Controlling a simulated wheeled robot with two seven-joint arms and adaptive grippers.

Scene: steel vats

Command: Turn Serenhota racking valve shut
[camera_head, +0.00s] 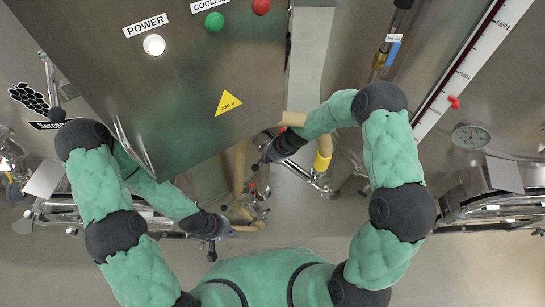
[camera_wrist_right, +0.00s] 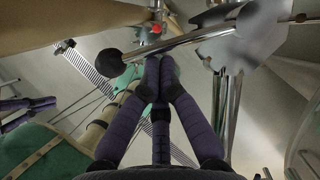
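A steel valve lever (camera_wrist_right: 190,38) with a black ball knob (camera_wrist_right: 108,63) crosses the upper part of the right wrist view. My right gripper (camera_wrist_right: 158,68) has its fingertips drawn together just below this lever; I see nothing between them. In the head view my right gripper (camera_head: 268,152) is beside steel valve fittings (camera_head: 313,178) at the middle. My left gripper (camera_head: 213,245) is lower, near more pipe fittings; its fingers are too small to read. A partly hidden "Seren..." label (camera_head: 50,125) is on the left vat. Which valve belongs to it, I cannot tell.
A steel control box (camera_head: 180,90) with POWER and COOLING labels overhangs the upper left. Tan hoses (camera_head: 240,165) run near both grippers. A vat with a gauge (camera_head: 471,136) and level scale (camera_head: 465,65) stands at right. Open floor (camera_head: 480,275) shows at the lower right.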

